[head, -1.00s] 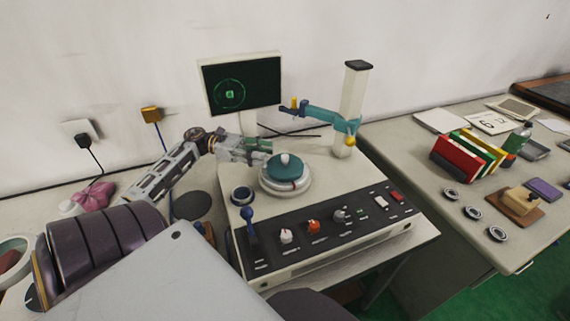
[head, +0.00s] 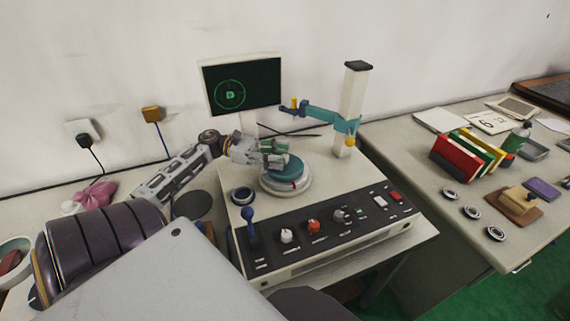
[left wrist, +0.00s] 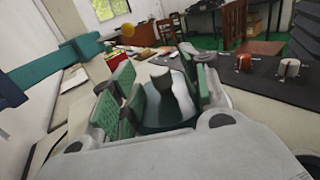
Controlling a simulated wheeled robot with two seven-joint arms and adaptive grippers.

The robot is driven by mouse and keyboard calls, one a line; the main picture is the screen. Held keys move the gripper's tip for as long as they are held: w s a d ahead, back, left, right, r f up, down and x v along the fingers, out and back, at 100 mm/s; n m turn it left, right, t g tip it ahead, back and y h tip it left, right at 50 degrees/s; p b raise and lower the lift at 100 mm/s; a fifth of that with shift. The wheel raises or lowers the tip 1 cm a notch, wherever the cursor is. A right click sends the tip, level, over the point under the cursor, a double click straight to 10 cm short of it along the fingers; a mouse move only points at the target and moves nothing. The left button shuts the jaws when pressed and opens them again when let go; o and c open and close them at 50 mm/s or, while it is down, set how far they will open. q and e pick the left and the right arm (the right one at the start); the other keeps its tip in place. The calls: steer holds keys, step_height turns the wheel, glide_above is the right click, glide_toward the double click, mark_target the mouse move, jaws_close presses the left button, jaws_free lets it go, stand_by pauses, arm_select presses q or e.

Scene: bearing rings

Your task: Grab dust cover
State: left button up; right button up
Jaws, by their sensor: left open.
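The dust cover (head: 291,176) is a teal round lid sitting on a pale round turntable (head: 288,189) in the middle of the machine. Its knob is hidden by my gripper in the head view. In the left wrist view the pale grey knob (left wrist: 175,92) stands upright between green finger pads. My left gripper (head: 278,154) reaches in from the left, open, with its fingers on either side of the knob. I cannot tell whether the pads touch it. My right gripper is not in view.
A control panel (head: 325,229) with a blue lever (head: 249,222) and knobs runs along the machine's front. A dark cup-like ring (head: 241,195) sits left of the turntable. A post (head: 352,95) with a teal arm (head: 325,118) stands behind right. Several bearing rings lie on the right table (head: 420,165).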

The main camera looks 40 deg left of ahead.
arm_select(q)
steer(key=shift+x, duration=1.25)
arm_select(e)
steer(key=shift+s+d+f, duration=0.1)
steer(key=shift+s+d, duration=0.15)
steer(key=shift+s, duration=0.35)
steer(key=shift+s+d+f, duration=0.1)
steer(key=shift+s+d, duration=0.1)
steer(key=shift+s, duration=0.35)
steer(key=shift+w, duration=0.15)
arm_select(q)
jaws_close()
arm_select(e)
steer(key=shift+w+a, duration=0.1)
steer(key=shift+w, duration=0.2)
